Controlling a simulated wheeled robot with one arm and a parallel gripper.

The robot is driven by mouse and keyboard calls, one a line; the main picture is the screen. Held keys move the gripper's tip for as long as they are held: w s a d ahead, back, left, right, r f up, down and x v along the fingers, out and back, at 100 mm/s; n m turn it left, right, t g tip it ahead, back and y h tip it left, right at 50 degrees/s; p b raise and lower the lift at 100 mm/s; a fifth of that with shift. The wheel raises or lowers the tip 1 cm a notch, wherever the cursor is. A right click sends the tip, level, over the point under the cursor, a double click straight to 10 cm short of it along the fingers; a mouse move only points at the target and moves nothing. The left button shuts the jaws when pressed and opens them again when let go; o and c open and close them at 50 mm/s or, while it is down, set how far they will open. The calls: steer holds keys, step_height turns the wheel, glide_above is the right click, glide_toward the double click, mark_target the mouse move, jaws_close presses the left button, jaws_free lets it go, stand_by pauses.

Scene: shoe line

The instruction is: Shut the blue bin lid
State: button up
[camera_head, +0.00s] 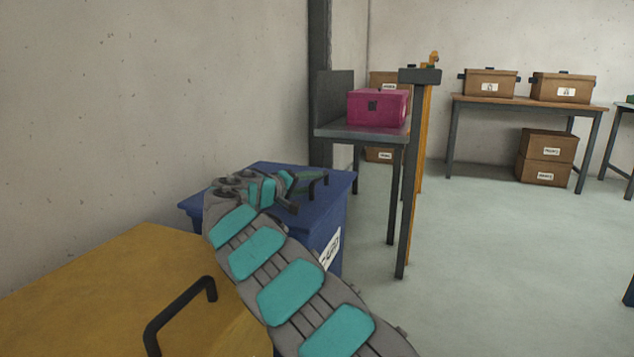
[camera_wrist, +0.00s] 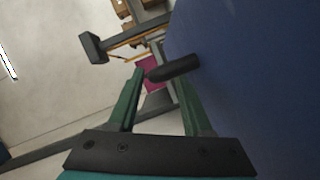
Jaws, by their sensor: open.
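The blue bin (camera_head: 338,215) stands beside the wall, just past a yellow bin. Its blue lid (camera_head: 270,168) lies flat across the top in the head view and looks down; any small gap at its rim is hidden behind my arm. My gripper (camera_head: 312,183) is low over the lid, its green fingers at the right part of it. In the wrist view the lid fills the right side as a plain blue surface (camera_wrist: 260,70). A dark handle (camera_wrist: 178,68) sticks out from it near the open fingertips (camera_wrist: 160,76). I cannot tell whether they touch.
The yellow bin (camera_head: 110,285) with a dark handle (camera_head: 180,310) fills the lower left. A grey table with a magenta box (camera_head: 377,108) stands beyond the blue bin, by a post (camera_head: 411,180). Brown boxes (camera_head: 490,83) sit farther back. The floor at right is clear.

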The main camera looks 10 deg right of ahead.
mark_target(300, 201)
steer(key=shift+v, duration=2.05)
